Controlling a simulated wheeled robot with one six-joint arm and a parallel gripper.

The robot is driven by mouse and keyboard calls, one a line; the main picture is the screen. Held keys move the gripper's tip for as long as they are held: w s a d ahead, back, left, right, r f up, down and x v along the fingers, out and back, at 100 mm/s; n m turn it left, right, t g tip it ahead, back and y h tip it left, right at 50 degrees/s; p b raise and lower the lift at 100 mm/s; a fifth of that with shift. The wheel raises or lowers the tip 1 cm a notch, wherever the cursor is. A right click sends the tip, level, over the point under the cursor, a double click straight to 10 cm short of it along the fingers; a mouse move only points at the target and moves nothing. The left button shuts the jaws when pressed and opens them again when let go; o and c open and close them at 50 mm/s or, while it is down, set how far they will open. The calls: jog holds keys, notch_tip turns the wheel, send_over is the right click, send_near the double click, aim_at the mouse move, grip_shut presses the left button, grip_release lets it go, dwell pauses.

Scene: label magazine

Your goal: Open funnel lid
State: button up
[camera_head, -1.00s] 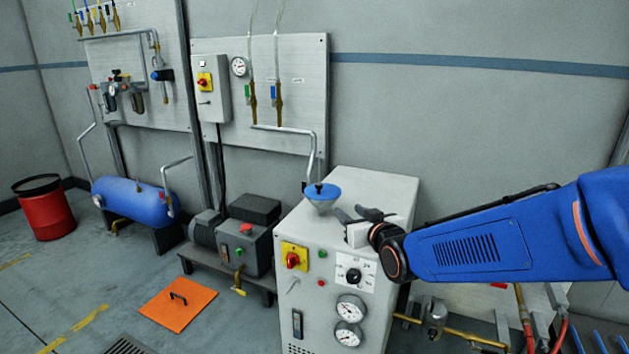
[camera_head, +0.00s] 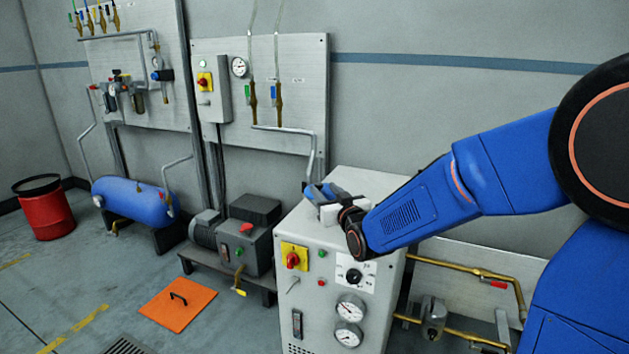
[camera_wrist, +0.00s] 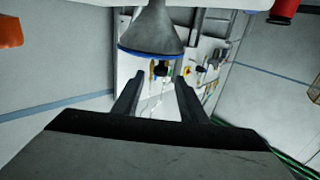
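The funnel lid (camera_wrist: 150,53) is blue and sits on the wide mouth of the grey funnel (camera_wrist: 155,25); the wrist view shows them upside down. A small black knob (camera_wrist: 161,69) stands out from the lid. My gripper (camera_wrist: 157,80) is open, its two dark fingers apart, with the knob in line with the gap between the fingertips and clear space on both sides. In the head view, my gripper (camera_head: 318,190) is at the funnel on top of the grey machine (camera_head: 330,230) and hides most of the funnel and lid.
The machine's front has a red and yellow switch (camera_head: 293,258), a dial (camera_head: 354,275) and gauges (camera_head: 348,307). A pipe (camera_head: 313,160) from the wall panel (camera_head: 290,95) comes down behind the funnel. The right side of the machine's top is clear.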

jog(key=x, duration=0.9)
jog(key=shift+f, duration=0.1)
jog(key=shift+c, duration=0.6)
grip_shut()
